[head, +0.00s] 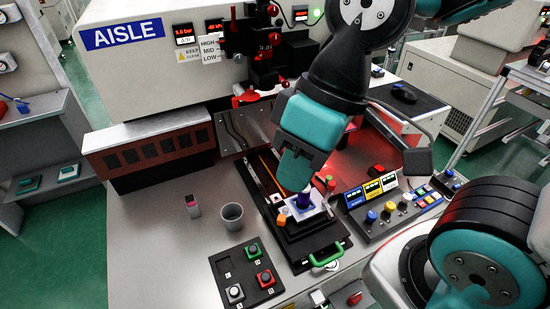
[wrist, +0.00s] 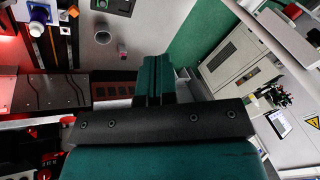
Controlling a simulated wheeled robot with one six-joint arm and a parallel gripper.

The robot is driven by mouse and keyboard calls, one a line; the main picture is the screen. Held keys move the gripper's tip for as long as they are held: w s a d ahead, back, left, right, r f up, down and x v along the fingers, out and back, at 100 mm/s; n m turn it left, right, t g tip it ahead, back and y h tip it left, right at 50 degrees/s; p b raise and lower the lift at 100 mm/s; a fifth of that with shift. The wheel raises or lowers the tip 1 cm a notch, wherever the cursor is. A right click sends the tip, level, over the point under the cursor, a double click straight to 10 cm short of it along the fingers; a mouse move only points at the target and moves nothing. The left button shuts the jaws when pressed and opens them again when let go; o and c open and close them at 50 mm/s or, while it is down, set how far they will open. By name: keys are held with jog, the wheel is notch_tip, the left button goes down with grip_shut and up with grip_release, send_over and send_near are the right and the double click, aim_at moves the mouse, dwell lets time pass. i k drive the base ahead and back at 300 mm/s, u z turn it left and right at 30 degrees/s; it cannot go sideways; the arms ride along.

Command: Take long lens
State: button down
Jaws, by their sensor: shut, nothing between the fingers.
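My gripper (head: 294,178) is shut and empty, its teal fingers pressed together; they also show in the wrist view (wrist: 153,80). In the head view it hangs in front of the black fixture. A black tray (head: 226,264) on the grey table, left of the fixture, holds a green-topped piece (head: 253,250), a red-topped piece (head: 265,278) and a grey-topped piece (head: 235,293). I cannot tell which piece, if any, is the long lens. The tray's edge shows at the top of the wrist view (wrist: 112,6).
A purple piece (head: 303,200) sits on a pale plate on the black fixture, which has a green handle (head: 326,259). A grey cup (head: 232,216) and a small pink-topped block (head: 193,206) stand left. A button panel (head: 385,208) lies right.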

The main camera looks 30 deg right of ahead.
aim_at(302, 202)
jog(key=k, duration=1)
jog(key=z, duration=2.1)
jog(key=i, duration=1.25)
jog(key=u, duration=1.85)
jog(key=i, duration=0.2)
jog(key=u, duration=0.3)
